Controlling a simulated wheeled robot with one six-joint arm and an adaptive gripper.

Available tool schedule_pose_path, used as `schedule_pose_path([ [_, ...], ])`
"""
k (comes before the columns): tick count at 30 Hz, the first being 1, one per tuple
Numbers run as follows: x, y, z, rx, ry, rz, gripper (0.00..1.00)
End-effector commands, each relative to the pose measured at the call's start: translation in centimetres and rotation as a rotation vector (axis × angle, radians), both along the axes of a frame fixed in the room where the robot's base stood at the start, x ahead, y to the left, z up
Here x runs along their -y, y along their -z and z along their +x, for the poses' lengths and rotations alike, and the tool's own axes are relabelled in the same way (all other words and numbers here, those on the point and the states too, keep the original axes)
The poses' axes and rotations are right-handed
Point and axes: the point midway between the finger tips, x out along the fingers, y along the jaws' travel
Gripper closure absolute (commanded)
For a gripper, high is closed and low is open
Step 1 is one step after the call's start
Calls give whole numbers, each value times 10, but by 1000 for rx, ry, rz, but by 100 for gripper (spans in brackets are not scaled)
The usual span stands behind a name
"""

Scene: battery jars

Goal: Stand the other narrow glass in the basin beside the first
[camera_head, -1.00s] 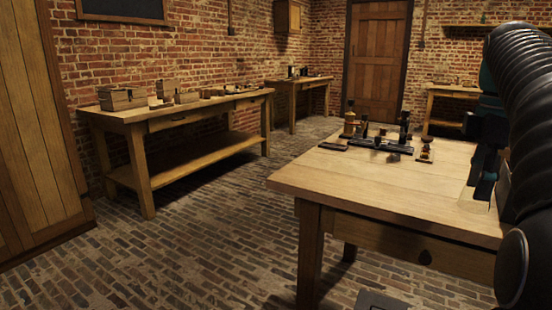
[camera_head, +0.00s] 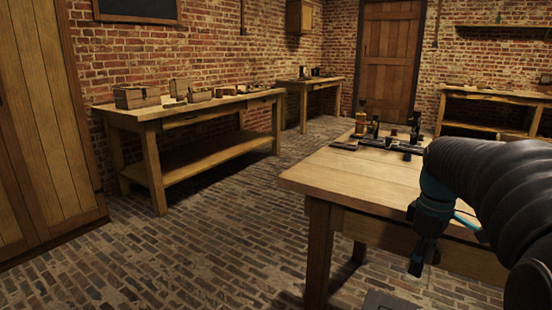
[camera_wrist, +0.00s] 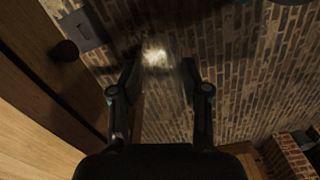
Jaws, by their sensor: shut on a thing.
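My gripper (camera_head: 418,262) hangs low in front of the near wooden table, past its front edge and over the brick floor. In the wrist view my gripper (camera_wrist: 158,82) has its two dark fingers apart, around a thing that is clear and hard to make out. A pale, bright blurred patch (camera_wrist: 155,57) shows between the fingertips, consistent with a clear narrow glass held there. Its outline and tilt cannot be told. I cannot make out a basin or the first glass in either view.
The near wooden table (camera_head: 365,180) carries a dark rack (camera_head: 390,144) with small bottles at its far end; its front top is bare. A long bench (camera_head: 200,108) with wooden boxes stands along the left wall. Open brick floor (camera_head: 215,240) lies between them.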

Motion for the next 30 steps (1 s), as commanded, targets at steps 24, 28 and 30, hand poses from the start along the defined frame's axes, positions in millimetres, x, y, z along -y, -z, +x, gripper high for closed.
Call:
schedule_pose_path([
  [24,-133,323,67,-4,650,-2,100],
  [28,-142,344,72,-2,696,-1,100],
  [30,-144,350,75,0,712,0,100],
])
